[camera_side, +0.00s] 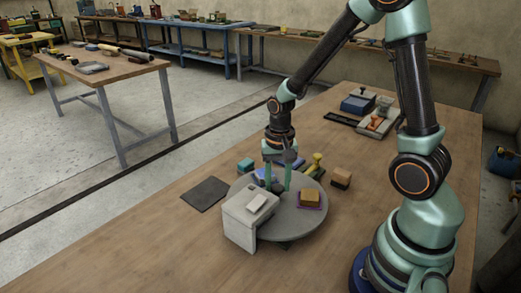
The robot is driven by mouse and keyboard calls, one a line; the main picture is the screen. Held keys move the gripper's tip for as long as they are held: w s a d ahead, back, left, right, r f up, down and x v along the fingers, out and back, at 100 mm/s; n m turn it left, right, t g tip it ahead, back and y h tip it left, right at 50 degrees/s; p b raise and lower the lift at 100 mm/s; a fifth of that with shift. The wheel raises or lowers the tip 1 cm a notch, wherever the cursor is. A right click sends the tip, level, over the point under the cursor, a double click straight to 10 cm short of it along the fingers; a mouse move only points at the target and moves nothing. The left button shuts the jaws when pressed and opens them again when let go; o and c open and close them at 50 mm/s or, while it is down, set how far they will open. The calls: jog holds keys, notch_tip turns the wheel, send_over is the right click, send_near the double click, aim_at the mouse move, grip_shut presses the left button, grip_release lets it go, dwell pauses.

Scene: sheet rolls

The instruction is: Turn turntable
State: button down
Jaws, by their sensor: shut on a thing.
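The turntable (290,226) is a round grey disc on the wooden table, below my arm. My gripper (277,187) points down over the disc, its two green fingers closed around a small dark knob (278,188) near the disc's middle. The knob is partly hidden by the fingers. On the disc's right part sits a yellow-brown block (310,196) on a purple base. A white-grey box-like piece (239,223) with a pale block on top stands at the disc's front left and covers part of its rim.
A dark flat mat (206,194) lies left of the disc. A teal block (245,165), a yellow knobbed piece (316,161) and a black-and-tan block (341,178) stand close behind it. A blue-grey box (357,104) sits farther back. The table's front left is clear.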

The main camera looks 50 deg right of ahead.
aim_at(277, 188)
jog(key=shift+c, duration=2.1)
grip_release()
notch_tip(277, 188, up, 12)
jog(key=shift+r, duration=0.15)
jog(key=s+a+r+n+t, duration=0.4)
jog(key=a+r+n+t, duration=0.1)
jog(key=n, duration=0.4)
jog(key=shift+s+r+t, duration=0.25)
jog(key=shift+r+t, duration=0.05)
jog(key=shift+r, duration=0.45)
